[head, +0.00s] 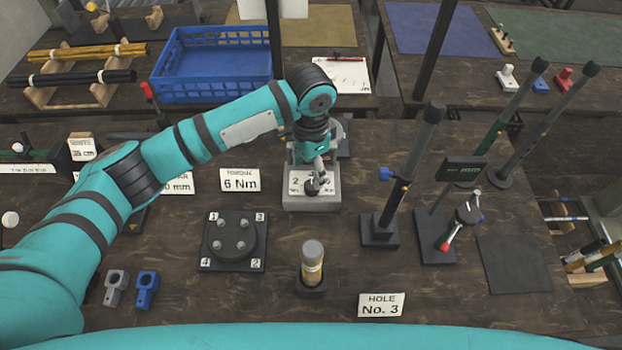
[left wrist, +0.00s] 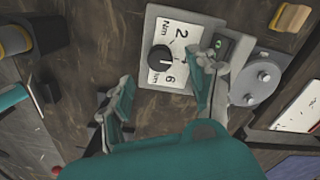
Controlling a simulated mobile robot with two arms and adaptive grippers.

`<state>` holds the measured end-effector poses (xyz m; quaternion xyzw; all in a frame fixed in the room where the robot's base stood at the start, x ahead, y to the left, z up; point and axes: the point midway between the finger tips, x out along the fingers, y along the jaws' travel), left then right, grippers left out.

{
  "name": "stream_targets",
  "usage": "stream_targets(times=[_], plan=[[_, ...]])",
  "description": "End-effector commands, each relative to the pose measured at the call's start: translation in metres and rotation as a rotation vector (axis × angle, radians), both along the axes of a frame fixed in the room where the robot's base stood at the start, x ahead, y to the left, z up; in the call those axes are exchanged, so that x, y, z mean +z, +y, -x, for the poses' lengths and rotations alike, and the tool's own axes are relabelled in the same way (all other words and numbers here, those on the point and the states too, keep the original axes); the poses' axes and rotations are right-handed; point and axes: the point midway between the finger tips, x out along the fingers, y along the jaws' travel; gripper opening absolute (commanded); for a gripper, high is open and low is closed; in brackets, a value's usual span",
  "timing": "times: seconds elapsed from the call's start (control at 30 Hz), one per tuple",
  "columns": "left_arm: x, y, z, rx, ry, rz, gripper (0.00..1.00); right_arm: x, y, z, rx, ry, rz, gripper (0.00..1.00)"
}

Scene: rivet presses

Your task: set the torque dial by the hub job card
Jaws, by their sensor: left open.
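The torque dial has a round black knob (left wrist: 160,58) on a white scale plate marked 2, 6 and Nm. The plate sits on a grey box (head: 311,203). In the head view the knob (head: 312,187) is partly covered by my left gripper (head: 316,168), which is above it. Part of the scale is behind a finger, and the knob's pointer is too small to read. A card reading torque 6 Nm (head: 240,180) stands left of the box.
A black plate with numbered pegs (head: 233,241) lies in front of the card. A capped cylinder (head: 312,265) stands in a holder, near a hole No. 3 card (head: 381,305). Upright posts (head: 400,200) stand to the right. A blue crate (head: 210,88) is behind my left arm.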

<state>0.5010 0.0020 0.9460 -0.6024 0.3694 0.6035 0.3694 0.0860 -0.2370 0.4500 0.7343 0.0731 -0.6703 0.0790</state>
Motion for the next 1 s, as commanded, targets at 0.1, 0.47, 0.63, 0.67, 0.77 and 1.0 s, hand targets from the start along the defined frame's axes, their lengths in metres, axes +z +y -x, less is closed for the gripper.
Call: stream_targets(times=[0.1, 0.47, 0.63, 0.67, 0.77, 1.0], plan=[[-0.023, 0.001, 0.001, 0.001, 0.002, -0.002, 0.59, 0.005, 0.001, -0.01, 0.0, -0.017, -0.003, 0.4], [-0.06, 0.0, 0.0, -0.001, -0.001, 0.0, 0.59, 0.007, 0.002, 0.0, 0.0, -0.001, -0.002, 0.4], [-0.062, 0.0, 0.0, -0.001, -0.001, 0.0, 0.59, 0.007, 0.003, 0.004, 0.0, 0.006, -0.003, 0.4], [-0.062, 0.0, 0.0, -0.001, -0.001, 0.0, 0.59, 0.006, 0.003, 0.004, 0.0, 0.006, -0.004, 0.4], [-0.062, 0.0, 0.0, -0.001, -0.001, 0.0, 0.55, 0.007, 0.003, 0.004, 0.0, 0.006, -0.004, 0.4], [-0.061, 0.0, 0.0, -0.001, 0.0, 0.001, 0.24, 0.007, 0.003, 0.003, -0.001, 0.005, -0.004, 0.4]])
